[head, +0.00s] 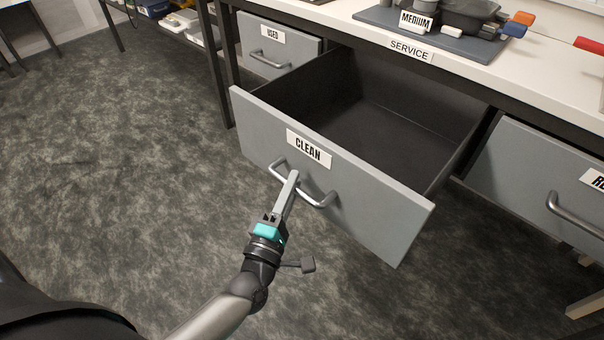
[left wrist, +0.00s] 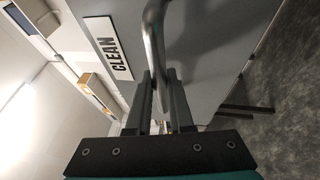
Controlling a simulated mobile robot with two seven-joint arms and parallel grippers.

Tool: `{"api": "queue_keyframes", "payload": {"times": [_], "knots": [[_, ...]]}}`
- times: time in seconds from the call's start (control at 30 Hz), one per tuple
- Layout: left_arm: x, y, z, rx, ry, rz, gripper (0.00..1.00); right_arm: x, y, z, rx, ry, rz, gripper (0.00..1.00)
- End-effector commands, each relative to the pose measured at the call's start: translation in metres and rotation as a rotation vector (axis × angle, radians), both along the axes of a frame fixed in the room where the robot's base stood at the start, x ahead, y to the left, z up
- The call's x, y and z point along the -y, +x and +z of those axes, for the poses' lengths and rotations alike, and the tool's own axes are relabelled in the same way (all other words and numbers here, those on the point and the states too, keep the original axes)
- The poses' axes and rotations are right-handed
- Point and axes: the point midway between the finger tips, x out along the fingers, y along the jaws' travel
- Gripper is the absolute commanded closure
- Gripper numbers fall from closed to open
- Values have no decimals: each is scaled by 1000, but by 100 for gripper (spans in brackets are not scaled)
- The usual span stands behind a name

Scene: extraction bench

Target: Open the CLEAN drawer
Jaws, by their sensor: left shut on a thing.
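The CLEAN drawer (head: 330,195) is a grey drawer with a white CLEAN label (head: 309,149) and a curved metal handle (head: 318,200). It is pulled far out from under the bench, and its dark interior looks empty. My left gripper (head: 291,178) is shut on the handle near its middle. In the left wrist view the gripper fingers (left wrist: 162,95) close around the handle bar (left wrist: 154,40), beside the CLEAN label (left wrist: 108,47). My right gripper is not in view.
The shut USED drawer (head: 283,50) is at the back left, and another grey drawer (head: 530,180) is at the right, its label cut off. Above is the white bench top (head: 560,80) with a blue-grey SERVICE mat (head: 440,42) holding tools. Carpet (head: 110,150) at the left is clear.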

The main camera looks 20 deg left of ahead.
Motion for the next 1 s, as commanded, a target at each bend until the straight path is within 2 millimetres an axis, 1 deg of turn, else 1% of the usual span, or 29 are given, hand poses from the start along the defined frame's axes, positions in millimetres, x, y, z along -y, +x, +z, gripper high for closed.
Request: {"api": "queue_keyframes", "payload": {"times": [0.1, 0.37, 0.4, 0.67, 0.9, 1.0], "knots": [[-1, -3, 0, -1, 0, -1, 100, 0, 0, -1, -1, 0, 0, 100], [-1, -3, 0, -1, 0, 0, 100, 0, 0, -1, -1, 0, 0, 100], [-1, -3, -1, -1, 0, 0, 79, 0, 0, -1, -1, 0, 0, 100], [-1, -2, 0, 0, 0, 0, 50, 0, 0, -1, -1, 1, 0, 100], [-1, -3, 0, 0, 0, 0, 50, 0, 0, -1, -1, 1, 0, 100], [-1, -7, -1, -1, 1, 0, 50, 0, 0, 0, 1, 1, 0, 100]]}}
